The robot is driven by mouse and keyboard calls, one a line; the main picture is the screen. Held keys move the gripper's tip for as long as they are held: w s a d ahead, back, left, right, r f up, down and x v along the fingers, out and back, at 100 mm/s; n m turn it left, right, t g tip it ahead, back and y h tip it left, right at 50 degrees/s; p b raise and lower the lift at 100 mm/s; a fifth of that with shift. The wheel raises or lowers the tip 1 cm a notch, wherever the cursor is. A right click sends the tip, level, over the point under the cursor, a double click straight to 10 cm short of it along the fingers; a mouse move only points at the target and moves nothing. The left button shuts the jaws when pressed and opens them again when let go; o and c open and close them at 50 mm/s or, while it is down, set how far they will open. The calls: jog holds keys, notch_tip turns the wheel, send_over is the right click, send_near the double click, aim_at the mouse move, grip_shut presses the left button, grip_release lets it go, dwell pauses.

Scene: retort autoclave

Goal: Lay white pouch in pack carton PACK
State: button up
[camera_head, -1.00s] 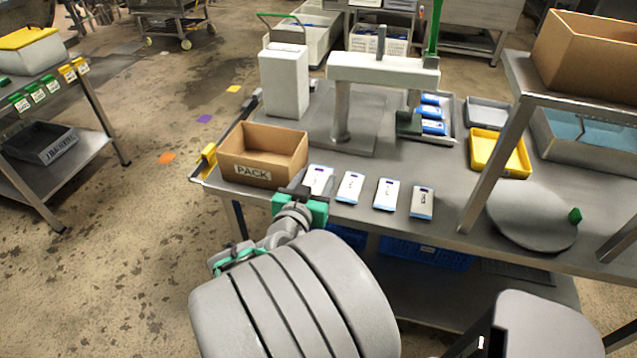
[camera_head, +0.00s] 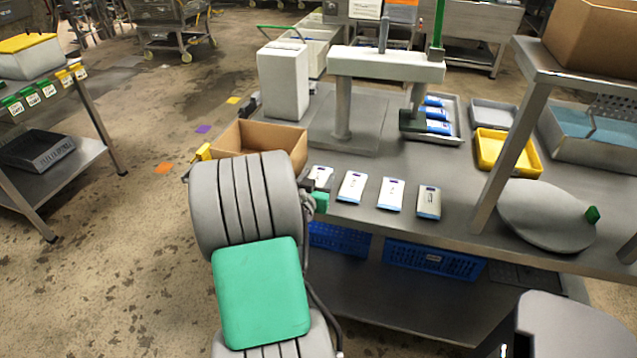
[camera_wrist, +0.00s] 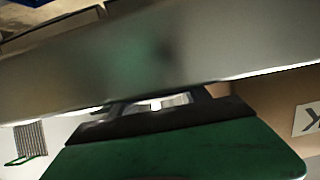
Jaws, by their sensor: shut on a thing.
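Several white pouches with blue ends lie in a row along the table's front edge. The leftmost white pouch (camera_head: 320,175) is at my gripper (camera_head: 311,187), which is mostly hidden behind my arm. In the wrist view my gripper (camera_wrist: 155,108) is shut on this pouch, and only a small white piece of the pouch (camera_wrist: 168,102) shows between the dark fingers. The pouch appears at or just above the table; I cannot tell which. The open brown pack carton PACK (camera_head: 275,137) stands just left of the pouch, its front hidden by my arm. Its label shows in part in the wrist view (camera_wrist: 307,117).
Three other pouches (camera_head: 391,194) lie to the right. A sealer-like machine (camera_head: 385,65) and a white box (camera_head: 284,80) stand behind. A yellow tray (camera_head: 507,152), a round grey plate (camera_head: 545,215) and a table post (camera_head: 505,150) are at the right.

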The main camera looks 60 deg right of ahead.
jog(key=shift+f+b, duration=0.15)
jog(key=shift+b, duration=0.2)
jog(key=o, duration=1.4)
jog(key=shift+o, duration=0.2)
jog(key=shift+r+p, duration=0.2)
jog(key=shift+p, duration=0.2)
